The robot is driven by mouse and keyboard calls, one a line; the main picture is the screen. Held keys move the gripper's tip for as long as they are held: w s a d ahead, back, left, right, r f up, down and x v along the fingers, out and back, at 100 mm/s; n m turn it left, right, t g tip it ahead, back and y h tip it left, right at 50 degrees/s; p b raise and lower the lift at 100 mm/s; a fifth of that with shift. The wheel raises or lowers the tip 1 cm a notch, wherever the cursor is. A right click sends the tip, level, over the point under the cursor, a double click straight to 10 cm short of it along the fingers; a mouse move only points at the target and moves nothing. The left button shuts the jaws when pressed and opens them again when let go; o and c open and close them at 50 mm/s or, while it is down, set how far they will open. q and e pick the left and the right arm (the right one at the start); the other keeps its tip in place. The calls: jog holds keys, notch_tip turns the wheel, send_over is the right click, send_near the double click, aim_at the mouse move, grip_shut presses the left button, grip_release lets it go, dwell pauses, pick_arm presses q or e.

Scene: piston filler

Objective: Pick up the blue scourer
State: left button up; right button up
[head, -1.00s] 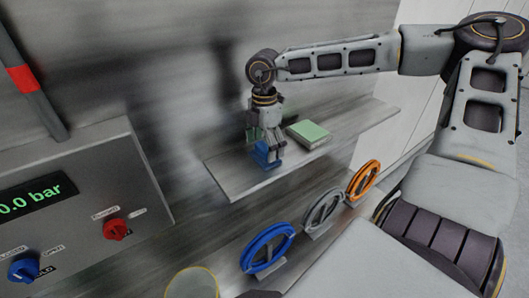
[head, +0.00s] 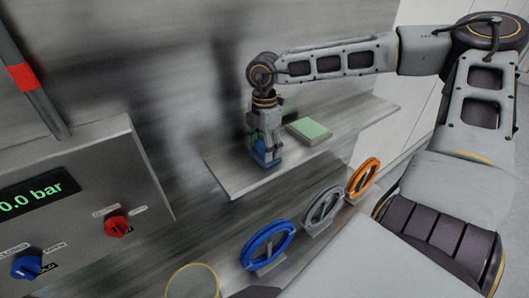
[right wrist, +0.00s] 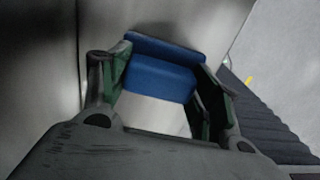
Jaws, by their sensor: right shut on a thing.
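The blue scourer (head: 262,158) is at the near left part of the metal shelf in the head view. My right gripper (head: 266,150) points down over it and is shut on it. In the right wrist view the blue scourer (right wrist: 160,78) lies between the two fingers of the right gripper (right wrist: 155,95), which hide parts of its sides. I cannot tell whether it still touches the shelf. My left gripper is not in view.
A green scourer (head: 308,130) lies on the shelf (head: 238,182), right of the gripper. Below stand blue (head: 267,246), grey (head: 324,207) and orange (head: 363,178) handwheels. A control panel (head: 85,215) with knobs is at left. The wall is close behind.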

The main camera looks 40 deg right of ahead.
jog(key=shift+c, duration=0.9)
jog(key=shift+r, duration=0.1)
jog(key=shift+r+b, duration=1.1)
jog(key=shift+r, duration=3.8)
jog(key=o, duration=0.3)
jog(key=shift+c, duration=1)
jog(key=shift+s, duration=0.15)
